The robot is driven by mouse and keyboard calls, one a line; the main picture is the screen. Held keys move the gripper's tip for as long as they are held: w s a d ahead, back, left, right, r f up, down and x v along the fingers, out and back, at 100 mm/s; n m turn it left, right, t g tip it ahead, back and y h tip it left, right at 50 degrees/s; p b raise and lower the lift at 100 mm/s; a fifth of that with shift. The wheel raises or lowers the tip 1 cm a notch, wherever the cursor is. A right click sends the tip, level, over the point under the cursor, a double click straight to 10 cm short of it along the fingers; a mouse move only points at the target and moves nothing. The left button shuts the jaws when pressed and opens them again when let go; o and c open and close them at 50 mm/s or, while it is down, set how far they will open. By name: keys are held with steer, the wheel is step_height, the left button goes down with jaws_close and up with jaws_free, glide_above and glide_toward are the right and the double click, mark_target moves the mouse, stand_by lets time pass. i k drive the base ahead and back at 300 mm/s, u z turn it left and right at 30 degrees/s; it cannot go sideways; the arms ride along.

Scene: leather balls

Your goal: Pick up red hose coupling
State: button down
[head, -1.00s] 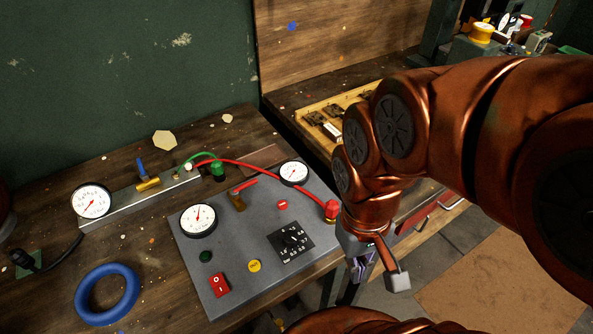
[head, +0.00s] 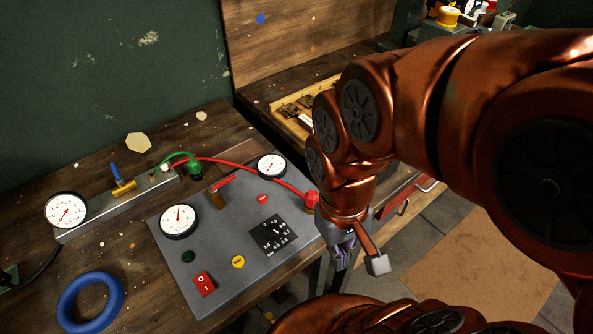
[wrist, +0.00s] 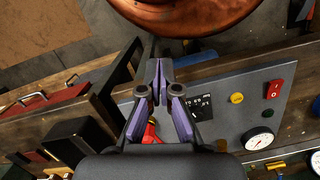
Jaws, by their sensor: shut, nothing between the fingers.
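The red hose coupling (head: 312,200) stands at the right edge of the grey control panel (head: 200,268), on the end of a red hose (head: 245,168). In the wrist view a red part, probably the coupling (wrist: 150,134), shows partly behind the fingers. My gripper (head: 341,260) points down just off the panel's right edge, to the right of the coupling and apart from it in the head view. In the wrist view the purple fingers of my gripper (wrist: 159,66) meet at their tips, shut and empty.
The panel carries gauges, a black dial (head: 273,234) and a red switch (head: 204,283). A blue ring (head: 90,302) lies at the left.

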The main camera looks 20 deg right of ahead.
mark_target(311, 196)
steer(key=z, duration=0.05)
steer(key=k, duration=0.5)
steer(key=z, duration=2.7)
steer(key=k, duration=1.15)
steer(key=u, duration=2.2)
steer(key=i, duration=0.5)
